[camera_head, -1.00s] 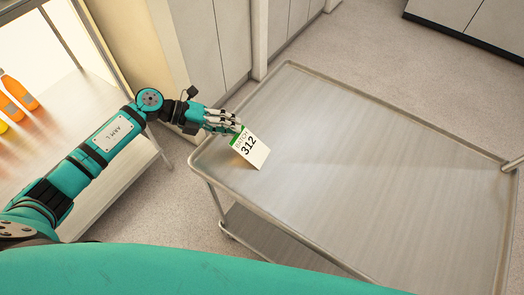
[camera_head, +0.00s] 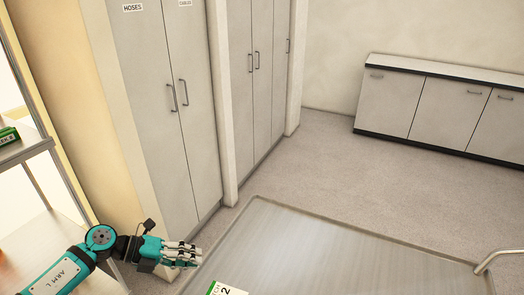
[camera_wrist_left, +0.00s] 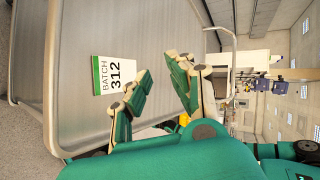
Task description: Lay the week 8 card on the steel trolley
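A white card with a green band, marked BATCH 312 (camera_wrist_left: 115,75), lies on the steel trolley (camera_wrist_left: 85,30). In the head view only the top of this card (camera_head: 226,289) shows at the bottom edge, on the trolley (camera_head: 330,250). No card that I can read as week 8 shows. My right gripper is not in view.
A shelf (camera_head: 25,150) at the left edge holds a green item (camera_head: 8,136) with lettering too small to read surely. Tall cabinets (camera_head: 160,110) stand behind the trolley. A low cabinet (camera_head: 440,110) is at the back right. The visible trolley top is otherwise clear.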

